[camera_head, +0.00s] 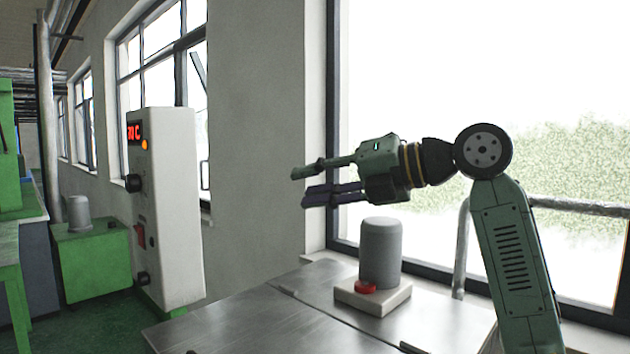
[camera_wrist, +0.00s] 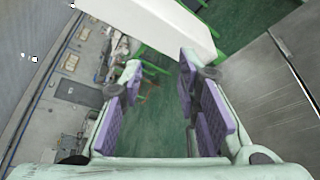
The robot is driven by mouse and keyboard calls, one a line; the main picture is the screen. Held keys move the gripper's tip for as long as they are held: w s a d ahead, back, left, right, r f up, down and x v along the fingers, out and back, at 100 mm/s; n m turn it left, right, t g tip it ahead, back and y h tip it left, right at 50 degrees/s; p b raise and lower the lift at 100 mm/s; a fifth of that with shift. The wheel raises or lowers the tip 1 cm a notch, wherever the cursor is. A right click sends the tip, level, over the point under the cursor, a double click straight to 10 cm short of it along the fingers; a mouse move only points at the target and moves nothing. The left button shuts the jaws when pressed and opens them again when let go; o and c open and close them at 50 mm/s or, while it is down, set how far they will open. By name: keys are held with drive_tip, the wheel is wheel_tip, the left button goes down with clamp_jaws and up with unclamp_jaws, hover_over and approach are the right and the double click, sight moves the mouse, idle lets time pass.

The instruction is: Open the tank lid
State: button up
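The steel tank top (camera_head: 240,312) is at the bottom of the head view, with a seam and small dark fittings. Its left panel looks like the lid and lies flat, closed. Steel panels (camera_wrist: 275,95) with a seam also show at the right of the wrist view. My gripper (camera_head: 302,187) is in the air above the tank top, pointing left, clear of the steel. In the wrist view my gripper (camera_wrist: 160,72) has its purple-padded fingers apart, with nothing between them, only green floor beyond. No handle shows clearly.
A grey cylinder (camera_head: 380,253) stands on a white base with a red button, below my arm. A white control box (camera_head: 170,205) with a red display stands left of the tank. A window is behind. Green machinery (camera_head: 92,262) is at the far left.

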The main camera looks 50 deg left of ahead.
clamp_jaws()
idle(0.3)
idle(0.7)
unclamp_jaws()
idle(0.4)
drive_tip(key=v, duration=1.2)
drive_tip(key=shift+c, duration=0.6)
